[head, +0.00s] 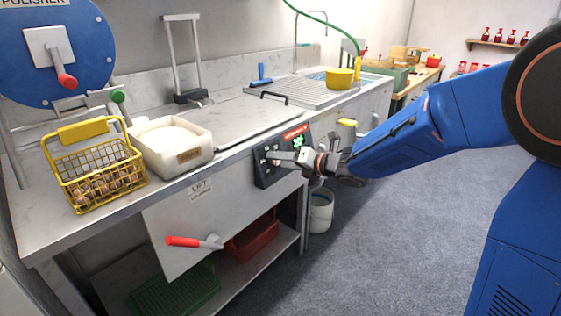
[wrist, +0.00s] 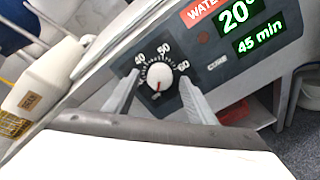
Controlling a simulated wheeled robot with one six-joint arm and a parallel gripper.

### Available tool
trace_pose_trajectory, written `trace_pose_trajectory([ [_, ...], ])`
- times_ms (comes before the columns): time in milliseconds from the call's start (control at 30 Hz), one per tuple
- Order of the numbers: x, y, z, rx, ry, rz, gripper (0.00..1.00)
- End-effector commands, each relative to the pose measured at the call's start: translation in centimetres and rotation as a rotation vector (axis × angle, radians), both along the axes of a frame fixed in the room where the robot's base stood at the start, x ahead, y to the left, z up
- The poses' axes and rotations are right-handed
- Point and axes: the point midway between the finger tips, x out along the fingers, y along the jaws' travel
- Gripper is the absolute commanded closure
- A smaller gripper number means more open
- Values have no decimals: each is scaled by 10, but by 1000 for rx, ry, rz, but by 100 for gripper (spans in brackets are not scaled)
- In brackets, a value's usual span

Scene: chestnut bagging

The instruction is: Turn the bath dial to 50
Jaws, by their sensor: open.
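The bath dial (wrist: 160,76) is a white round knob on a dark control panel (wrist: 213,88), with 40, 50 and 60 printed around it. A small red mark shows on the lower part of the knob; I cannot tell for certain which number it points to. My gripper (wrist: 158,84) is open, with one pale finger on each side of the dial in the wrist view. I cannot tell whether the fingers touch the knob. In the head view my gripper (head: 285,156) is at the panel (head: 262,172) on the bench front and hides part of it.
A green display (wrist: 258,38) reads 20° and 45 min beside the dial. A lift lever with a red handle (head: 184,242) sticks out below the bench. A yellow basket of chestnuts (head: 85,165) and a white tub (head: 172,141) stand on the bench. Floor to the right is clear.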

Motion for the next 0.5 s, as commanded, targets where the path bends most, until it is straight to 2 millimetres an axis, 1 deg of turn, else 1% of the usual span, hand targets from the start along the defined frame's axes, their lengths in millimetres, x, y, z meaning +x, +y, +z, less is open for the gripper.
trace_pose_trajectory([
  [133,4,5,-2,0,-1,-1,49],
  [400,5,6,-2,0,0,-1,49],
  [433,5,6,-2,0,0,-1,54],
  [467,5,6,-2,0,0,-1,61],
  [500,4,6,-2,0,0,-1,70],
])
